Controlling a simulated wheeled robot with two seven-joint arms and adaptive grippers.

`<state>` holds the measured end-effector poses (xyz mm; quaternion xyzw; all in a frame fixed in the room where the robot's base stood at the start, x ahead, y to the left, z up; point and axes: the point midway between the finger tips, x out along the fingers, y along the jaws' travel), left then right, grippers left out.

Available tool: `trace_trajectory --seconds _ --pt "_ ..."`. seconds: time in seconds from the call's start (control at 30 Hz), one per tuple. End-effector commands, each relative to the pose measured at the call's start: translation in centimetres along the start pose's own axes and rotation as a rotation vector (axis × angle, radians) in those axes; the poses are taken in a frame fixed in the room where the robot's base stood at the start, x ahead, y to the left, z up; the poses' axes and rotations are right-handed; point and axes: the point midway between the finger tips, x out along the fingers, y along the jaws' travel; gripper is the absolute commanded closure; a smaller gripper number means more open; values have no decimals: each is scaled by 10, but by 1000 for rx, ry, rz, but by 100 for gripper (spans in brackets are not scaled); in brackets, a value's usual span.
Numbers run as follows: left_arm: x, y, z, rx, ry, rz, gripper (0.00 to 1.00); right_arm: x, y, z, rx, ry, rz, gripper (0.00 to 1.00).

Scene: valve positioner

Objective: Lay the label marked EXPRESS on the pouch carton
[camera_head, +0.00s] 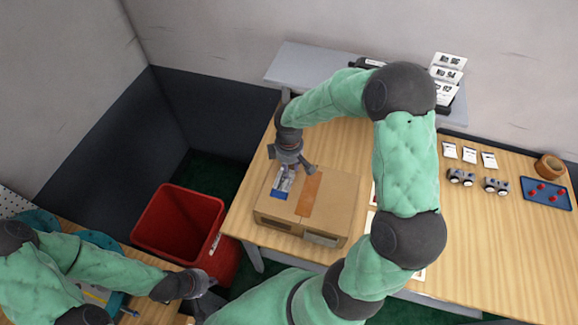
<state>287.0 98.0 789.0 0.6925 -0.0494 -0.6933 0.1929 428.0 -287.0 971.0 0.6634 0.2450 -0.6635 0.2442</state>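A brown carton (335,203) with an orange-brown tape strip stands on the wooden table. A small blue and white piece (283,185) lies at the left of its top; I cannot tell whether this is a pouch or a label, and its print is too small to read. My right gripper (290,170) is just above this piece, its fingers spread apart. White papers (419,275) on the table are partly hidden by my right arm; none reads as EXPRESS. My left gripper (205,286) is at the lower left, away from the carton, its fingers unclear.
A red bin (180,222) stands on the floor left of the table. Small white cards (470,155), grey parts (461,177), a tape roll (549,166) and a blue tray (546,192) with red pieces lie at the right. Numbered cards (447,74) stand on the back shelf (300,67).

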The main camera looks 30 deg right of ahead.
Motion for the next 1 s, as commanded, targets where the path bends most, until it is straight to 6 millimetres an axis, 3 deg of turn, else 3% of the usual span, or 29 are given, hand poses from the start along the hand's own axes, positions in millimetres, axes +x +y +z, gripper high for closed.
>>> trace_trajectory --seconds 0.27,0.8,1.0 --pt "0 0 0 0 0 0 100 -6 0 0 1 2 2 66" --pt "0 0 0 0 0 0 100 -99 0 -1 0 2 2 66" --pt "0 0 0 0 0 0 100 -117 0 0 -1 1 1 66"
